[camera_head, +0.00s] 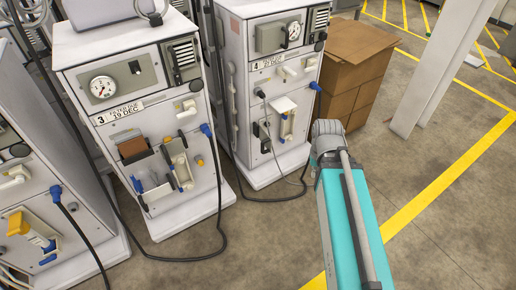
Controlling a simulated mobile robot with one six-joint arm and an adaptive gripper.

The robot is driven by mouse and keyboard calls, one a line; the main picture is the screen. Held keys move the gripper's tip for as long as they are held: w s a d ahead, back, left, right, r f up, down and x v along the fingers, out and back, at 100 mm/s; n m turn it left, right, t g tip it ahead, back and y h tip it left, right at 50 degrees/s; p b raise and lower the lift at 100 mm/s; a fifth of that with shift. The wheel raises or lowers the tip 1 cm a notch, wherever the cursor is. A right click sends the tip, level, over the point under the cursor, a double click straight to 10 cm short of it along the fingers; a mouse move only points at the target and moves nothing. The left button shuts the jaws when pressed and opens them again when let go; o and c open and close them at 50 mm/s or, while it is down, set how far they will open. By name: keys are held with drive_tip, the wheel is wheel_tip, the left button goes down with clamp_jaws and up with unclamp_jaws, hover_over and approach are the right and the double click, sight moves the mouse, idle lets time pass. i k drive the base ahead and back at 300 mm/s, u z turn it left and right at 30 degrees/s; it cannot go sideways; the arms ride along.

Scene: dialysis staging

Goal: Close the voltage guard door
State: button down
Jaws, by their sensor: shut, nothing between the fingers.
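I cannot tell for sure which part is the voltage guard door. Machine 3 (130,190) has a brown panel (132,148) and a tilted grey flap (150,172) low on its front, beside an off-white holder (178,162). Machine 4 (243,70) has an off-white box-like fitting (285,115) standing out from its lower front. No label for a voltage guard is readable. My teal arm link reaches up from the bottom right to a grey joint in front of machine 4's right side. My gripper is not visible.
A third machine (60,245) with a yellow handle (18,222) stands at the left edge. Black cables (222,225) hang and loop onto the floor before the machines. A brown cabinet (352,70) stands behind my arm, near a white post (435,70). The floor at right is mostly clear, with yellow lines (440,180).

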sight(266, 141)
drive_tip(key=u, duration=0.1)
drive_tip(key=i, duration=1)
drive_tip(key=z, duration=0.1)
